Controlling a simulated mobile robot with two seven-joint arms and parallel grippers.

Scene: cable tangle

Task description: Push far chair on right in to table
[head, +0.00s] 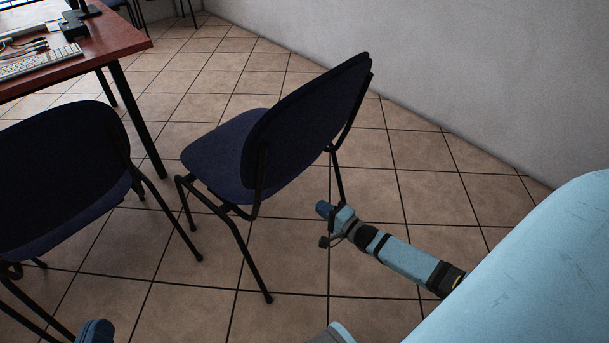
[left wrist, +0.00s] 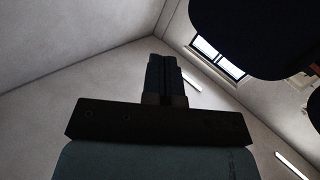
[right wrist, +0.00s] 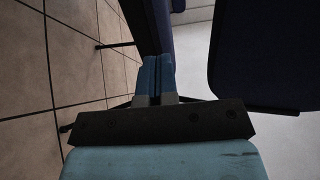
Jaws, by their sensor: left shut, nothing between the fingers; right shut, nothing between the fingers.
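A dark blue chair (head: 305,115) with black legs stands pulled out from the table, its backrest towards me. The brown table (head: 130,38) is at the upper left, with clear floor between it and this chair. My right gripper (head: 324,209) is shut and empty, low beside the chair's rear leg, to the right of it. In the right wrist view the shut fingers (right wrist: 157,78) point towards dark chair parts (right wrist: 265,55); contact cannot be told. My left gripper (head: 96,331) is shut at the bottom edge, and its fingers (left wrist: 166,78) show closed in the left wrist view.
A second dark blue chair (head: 60,175) stands nearer at the left. A keyboard (head: 35,62) and cables lie on the table. A grey wall (head: 480,80) bounds the right. Tiled floor (head: 420,180) is open between chair and wall.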

